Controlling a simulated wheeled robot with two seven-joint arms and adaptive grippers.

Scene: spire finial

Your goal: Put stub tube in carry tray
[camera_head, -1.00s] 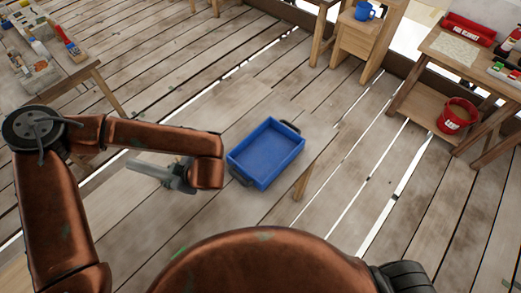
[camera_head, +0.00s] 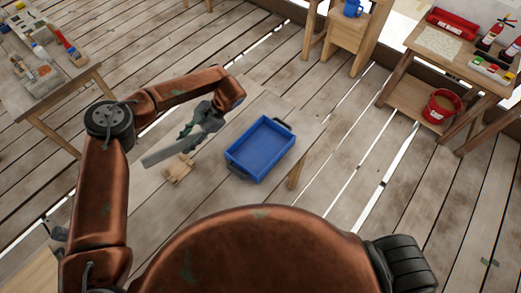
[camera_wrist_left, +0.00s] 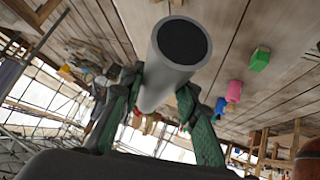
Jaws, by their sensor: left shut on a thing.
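The stub tube (camera_head: 160,154) is a grey cylinder in my left gripper (camera_head: 190,130), tilted, to the left of the carry tray. In the left wrist view the tube (camera_wrist_left: 177,62) shows its dark round end, and the green-padded fingers of my left gripper (camera_wrist_left: 161,88) are shut on it from both sides. The carry tray (camera_head: 262,150) is blue, open and empty, with dark handles at its ends. It stands on a pale wooden table. My right gripper is not in view.
A small wooden block (camera_head: 177,168) lies on the table left of the tray, close below the tube in the picture. A cluttered bench (camera_head: 50,88) stands at the upper left. Another bench (camera_head: 440,45) with a red toolbox and a red bucket (camera_head: 441,107) stands at the right.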

